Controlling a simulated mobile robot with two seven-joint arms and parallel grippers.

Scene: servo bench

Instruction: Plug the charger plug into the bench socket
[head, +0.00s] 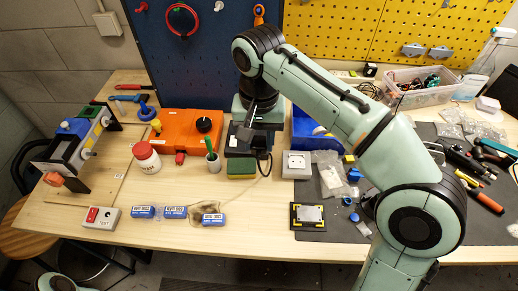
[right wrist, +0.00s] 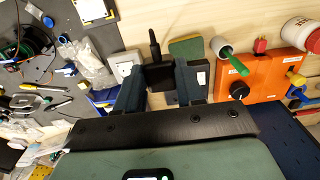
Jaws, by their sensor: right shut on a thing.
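The bench socket (head: 296,164) is a light grey square box with a round outlet on its top, standing on the bench right of my right gripper. It also shows in the right wrist view (right wrist: 124,64), left of the fingers. My right gripper (right wrist: 160,84) is shut on the charger plug (right wrist: 160,75), a black block with a dark cord stub pointing away. In the head view, the right gripper (head: 252,141) is above the bench beside the sponge, apart from the socket, and mostly hides the plug. A thin dark cable curls below it. My left gripper is out of view.
A green and yellow sponge (head: 241,168) lies just below my right gripper. A green-handled tool in a cup (head: 213,160) and an orange box (head: 190,125) stand left. A blue bin (head: 312,130) stands behind the socket.

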